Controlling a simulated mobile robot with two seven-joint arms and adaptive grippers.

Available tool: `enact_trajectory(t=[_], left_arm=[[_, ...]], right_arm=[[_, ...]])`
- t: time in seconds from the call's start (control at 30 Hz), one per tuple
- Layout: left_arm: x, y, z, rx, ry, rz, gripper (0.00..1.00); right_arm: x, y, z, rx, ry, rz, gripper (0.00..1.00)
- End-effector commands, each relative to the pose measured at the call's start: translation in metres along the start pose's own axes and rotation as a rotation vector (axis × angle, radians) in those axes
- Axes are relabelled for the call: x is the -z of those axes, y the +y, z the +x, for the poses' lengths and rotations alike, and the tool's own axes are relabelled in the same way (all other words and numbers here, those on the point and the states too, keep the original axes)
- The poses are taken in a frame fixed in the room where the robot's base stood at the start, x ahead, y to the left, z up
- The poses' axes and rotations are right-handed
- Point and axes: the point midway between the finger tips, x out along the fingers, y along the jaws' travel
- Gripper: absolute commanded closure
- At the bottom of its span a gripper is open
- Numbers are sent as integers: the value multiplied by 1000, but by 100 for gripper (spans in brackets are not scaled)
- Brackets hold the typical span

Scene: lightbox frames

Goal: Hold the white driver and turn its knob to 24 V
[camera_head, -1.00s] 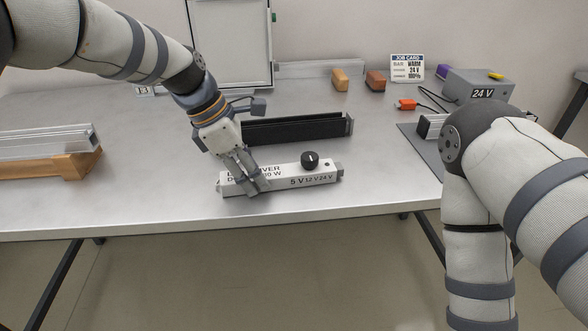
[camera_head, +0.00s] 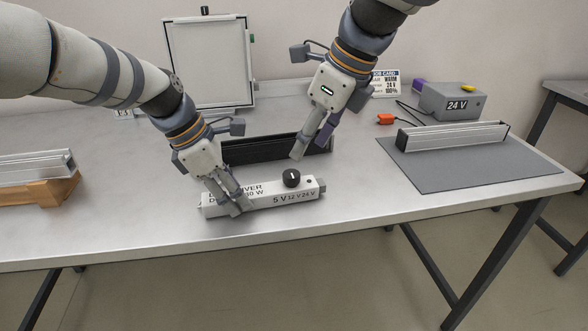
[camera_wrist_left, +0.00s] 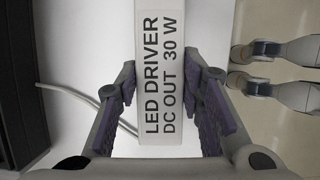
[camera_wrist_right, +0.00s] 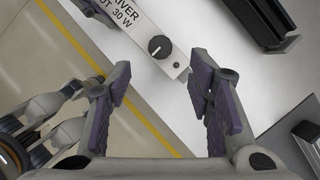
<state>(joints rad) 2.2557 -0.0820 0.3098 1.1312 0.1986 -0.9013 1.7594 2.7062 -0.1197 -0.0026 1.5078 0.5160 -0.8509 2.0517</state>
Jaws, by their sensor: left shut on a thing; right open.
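The white driver (camera_head: 262,198) lies near the table's front edge, marked "LED DRIVER" and 5 V, 12 V, 24 V. Its black knob (camera_head: 291,178) is on the top toward the right end; the knob also shows in the right wrist view (camera_wrist_right: 159,46) with a white pointer line. Which voltage the pointer faces I cannot tell. My left gripper (camera_head: 236,207) is shut on the driver's left part, with its fingers on both sides of the body in the left wrist view (camera_wrist_left: 163,100). My right gripper (camera_head: 311,148) is open and empty, above and behind the knob.
A black channel (camera_head: 262,149) lies behind the driver. At right, an aluminium bar (camera_head: 455,137) lies on a grey mat (camera_head: 490,170), with a grey 24 V box (camera_head: 450,103) behind. A white-panelled frame (camera_head: 208,65) stands at the back. An aluminium profile on wood (camera_head: 40,190) is at left.

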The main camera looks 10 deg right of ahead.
Motion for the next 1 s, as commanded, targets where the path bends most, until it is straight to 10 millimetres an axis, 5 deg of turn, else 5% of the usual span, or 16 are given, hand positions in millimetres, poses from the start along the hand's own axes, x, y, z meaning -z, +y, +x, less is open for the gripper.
enact_trajectory(t=[0.3,0.67,0.9,1.0], left_arm=[[0,0,0,-1,-1,0,100],[0,0,-1,-1,-1,0,100],[0,0,0,-1,-1,0,100],[0,0,0,-1,-1,0,100]], right_arm=[[1,0,72,0,2,-3,53],[1,0,84,1,0,-3,53],[1,0,84,1,1,-3,100],[1,0,84,1,1,-3,100]])
